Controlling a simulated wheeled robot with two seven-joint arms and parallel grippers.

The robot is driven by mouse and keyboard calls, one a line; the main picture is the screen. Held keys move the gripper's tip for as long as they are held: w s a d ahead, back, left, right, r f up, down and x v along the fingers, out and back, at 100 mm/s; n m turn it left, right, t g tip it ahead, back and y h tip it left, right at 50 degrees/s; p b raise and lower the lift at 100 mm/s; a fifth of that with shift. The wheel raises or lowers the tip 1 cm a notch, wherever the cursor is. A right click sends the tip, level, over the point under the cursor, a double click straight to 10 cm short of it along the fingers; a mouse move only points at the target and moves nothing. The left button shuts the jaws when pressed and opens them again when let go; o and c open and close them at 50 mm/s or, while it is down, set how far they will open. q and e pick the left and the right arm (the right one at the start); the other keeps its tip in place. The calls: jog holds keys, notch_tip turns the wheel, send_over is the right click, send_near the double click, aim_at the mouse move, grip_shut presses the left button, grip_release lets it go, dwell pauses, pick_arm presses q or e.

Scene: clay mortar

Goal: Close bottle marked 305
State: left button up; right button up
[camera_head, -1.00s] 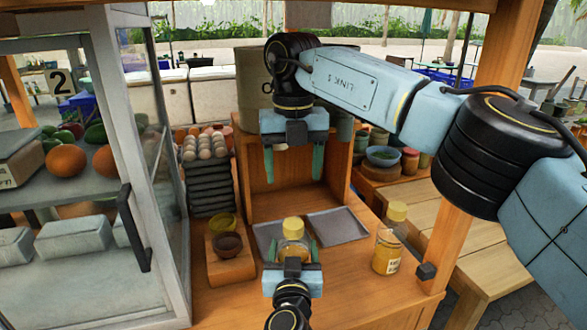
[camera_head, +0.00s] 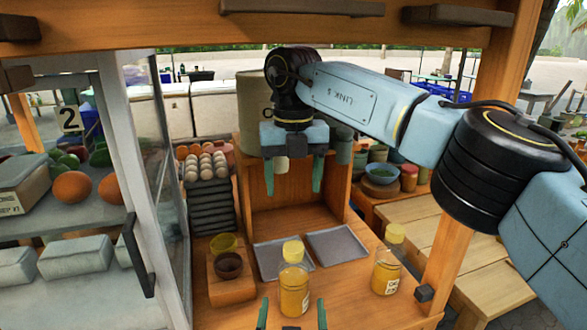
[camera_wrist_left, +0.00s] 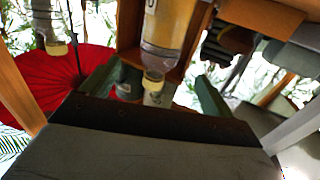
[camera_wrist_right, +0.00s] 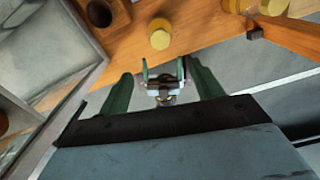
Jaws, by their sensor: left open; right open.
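A bottle with yellow contents and a yellow cap (camera_head: 294,288) stands upright on the wooden counter. A second similar bottle (camera_head: 387,270) stands to its right. Both caps appear to sit on top; I cannot tell how tight. Their label numbers are unreadable. My left gripper (camera_head: 292,314) is open and empty, just in front of the left bottle, which also shows upside down in the left wrist view (camera_wrist_left: 168,25). My right gripper (camera_head: 294,183) is open and empty, above and behind the left bottle. In the right wrist view, a yellow cap (camera_wrist_right: 160,38) lies beyond its fingers.
Two grey trays (camera_head: 335,243) lie behind the bottles. A wooden stand (camera_head: 231,288) with two small bowls is at left, near the glass case (camera_head: 170,200). An egg stack (camera_head: 208,195) stands behind. A wooden post (camera_head: 448,255) bounds the right. Counter between the bottles is clear.

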pick_arm(q)
jog(key=s, duration=0.3)
jog(key=shift+s, duration=0.2)
